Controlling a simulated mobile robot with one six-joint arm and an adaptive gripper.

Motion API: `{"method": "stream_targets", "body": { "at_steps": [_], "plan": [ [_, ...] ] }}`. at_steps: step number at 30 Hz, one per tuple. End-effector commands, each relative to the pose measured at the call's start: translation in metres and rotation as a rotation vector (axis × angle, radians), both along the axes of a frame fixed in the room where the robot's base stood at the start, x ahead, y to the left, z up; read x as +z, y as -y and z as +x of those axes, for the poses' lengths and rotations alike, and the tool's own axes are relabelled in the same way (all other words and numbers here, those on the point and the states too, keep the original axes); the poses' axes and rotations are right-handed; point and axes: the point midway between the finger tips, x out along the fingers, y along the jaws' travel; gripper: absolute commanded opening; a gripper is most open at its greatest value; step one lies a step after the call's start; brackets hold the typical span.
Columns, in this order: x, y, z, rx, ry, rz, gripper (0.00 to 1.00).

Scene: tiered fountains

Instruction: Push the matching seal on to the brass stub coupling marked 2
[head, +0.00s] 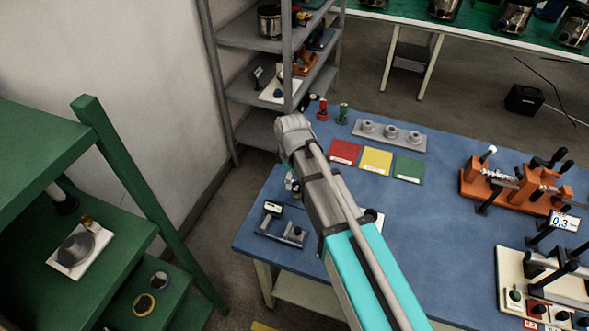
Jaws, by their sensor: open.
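My gripper (291,183) shows only in part below the end of my arm, above the left part of the blue table. The wrist hides most of it; it is open, and I see nothing held. Two small dark rings, one with a yellowish face (144,304) and one with a bluish face (158,280), lie on a low green shelf at the lower left; they may be seals. A small brass-coloured piece (87,222) stands beside a grey cylinder (75,250) on a white plate on the green shelf above. No number 2 is readable, so I cannot identify the marked coupling.
The blue table (430,235) holds red, yellow and green squares (376,160), a grey block with three round stubs (389,136), a small metal fixture (282,229) and orange clamp fixtures (515,186). A grey rack (250,92) stands behind. The table's middle is clear.

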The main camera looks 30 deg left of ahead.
Motion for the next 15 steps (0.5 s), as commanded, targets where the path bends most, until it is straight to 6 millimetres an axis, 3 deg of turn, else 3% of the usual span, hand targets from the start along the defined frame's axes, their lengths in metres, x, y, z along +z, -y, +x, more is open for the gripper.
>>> {"method": "stream_targets", "body": {
  "at_steps": [4, 15],
  "plan": [
    [0.0017, 0.0014, -0.0091, -0.012, 0.0, 0.0, 1.0],
    [0.0017, 0.0013, -0.0108, -0.016, 0.0, 0.0, 1.0]
  ]
}}
